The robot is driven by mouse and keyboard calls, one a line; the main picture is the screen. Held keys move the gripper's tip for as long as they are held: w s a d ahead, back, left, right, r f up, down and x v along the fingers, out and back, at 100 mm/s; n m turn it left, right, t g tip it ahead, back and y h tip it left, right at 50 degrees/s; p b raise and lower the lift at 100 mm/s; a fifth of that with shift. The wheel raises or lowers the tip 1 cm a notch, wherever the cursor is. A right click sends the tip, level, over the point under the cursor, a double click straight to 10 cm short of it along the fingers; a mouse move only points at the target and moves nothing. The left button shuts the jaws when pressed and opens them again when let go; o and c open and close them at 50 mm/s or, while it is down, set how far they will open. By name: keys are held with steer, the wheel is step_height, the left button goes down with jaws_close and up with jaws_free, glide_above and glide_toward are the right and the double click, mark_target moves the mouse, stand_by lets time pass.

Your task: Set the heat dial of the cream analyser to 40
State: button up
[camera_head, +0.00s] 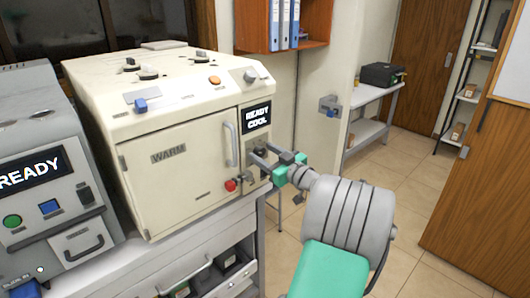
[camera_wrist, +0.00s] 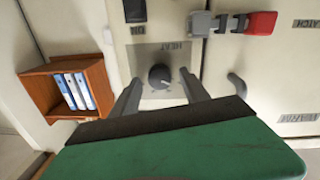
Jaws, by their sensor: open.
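The cream analyser (camera_head: 175,185) is a boxy cream machine with a door marked WARM and a display (camera_head: 256,116) reading READY COOL. In the wrist view, the heat dial (camera_wrist: 160,76) is a small dark round knob on a grey plate marked HEAT. Its pointer and scale are too small to read. My gripper (camera_head: 262,154) is at the analyser's front, beside the display column. In the wrist view, my gripper (camera_wrist: 160,88) is open, with one finger on each side of the dial. I cannot tell whether either finger touches it. In the head view, my gripper partly hides the dial area.
A red-ended latch handle (camera_wrist: 258,22) projects near the dial; its red end also shows in the head view (camera_head: 231,185). A curved door handle (camera_head: 231,143) stands close by. Another machine (camera_head: 50,195) reading READY is at left. Open floor (camera_head: 400,190) lies to the right.

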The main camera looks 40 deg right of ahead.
steer(key=shift+c, duration=0.5)
jaws_close()
